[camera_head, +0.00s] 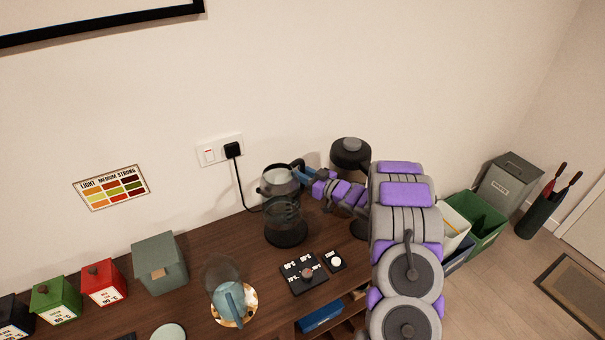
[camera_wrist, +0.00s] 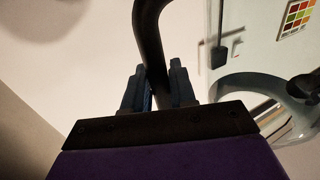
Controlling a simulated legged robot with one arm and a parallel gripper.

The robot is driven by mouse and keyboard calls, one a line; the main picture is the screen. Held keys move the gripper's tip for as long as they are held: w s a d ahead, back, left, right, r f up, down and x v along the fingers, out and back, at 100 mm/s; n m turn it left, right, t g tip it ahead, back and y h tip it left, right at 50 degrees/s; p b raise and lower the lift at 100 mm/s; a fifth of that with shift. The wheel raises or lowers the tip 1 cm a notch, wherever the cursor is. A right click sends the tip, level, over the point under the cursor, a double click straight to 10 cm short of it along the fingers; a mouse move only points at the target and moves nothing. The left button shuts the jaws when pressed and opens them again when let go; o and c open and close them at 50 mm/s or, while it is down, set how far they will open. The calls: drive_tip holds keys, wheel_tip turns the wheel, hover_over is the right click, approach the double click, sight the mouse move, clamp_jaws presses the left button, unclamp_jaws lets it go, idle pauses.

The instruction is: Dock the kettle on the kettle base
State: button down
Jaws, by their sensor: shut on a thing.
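The kettle (camera_head: 281,181) is clear glass with a dark rim, upright at the back of the wooden counter in the head view. Its dark handle (camera_wrist: 151,45) rises between the fingers of my gripper (camera_wrist: 160,88) in the wrist view. My gripper (camera_head: 306,174) is shut on that handle from the right. The kettle's rim and glass (camera_wrist: 262,100) show at the right of the wrist view. The round black kettle base (camera_head: 287,238) lies below the kettle, seen partly through glass. I cannot tell whether the kettle touches it.
A black cord runs from the wall socket (camera_head: 220,150) down behind the kettle. A black-topped appliance (camera_head: 350,155) stands behind my arm. Red (camera_head: 104,283) and green tins stand left.

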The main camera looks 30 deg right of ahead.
drive_tip(key=shift+w+d, duration=0.1)
drive_tip(key=shift+d, duration=0.2)
drive_tip(key=shift+f+b, duration=1.35)
drive_tip(key=shift+f, duration=1.2)
drive_tip(key=shift+d+f, duration=0.2)
drive_tip(key=shift+f, duration=0.15)
drive_tip(key=shift+d, duration=0.25)
drive_tip(key=shift+a, duration=0.3)
drive_tip(key=shift+d, duration=0.25)
drive_tip(key=shift+a, duration=0.15)
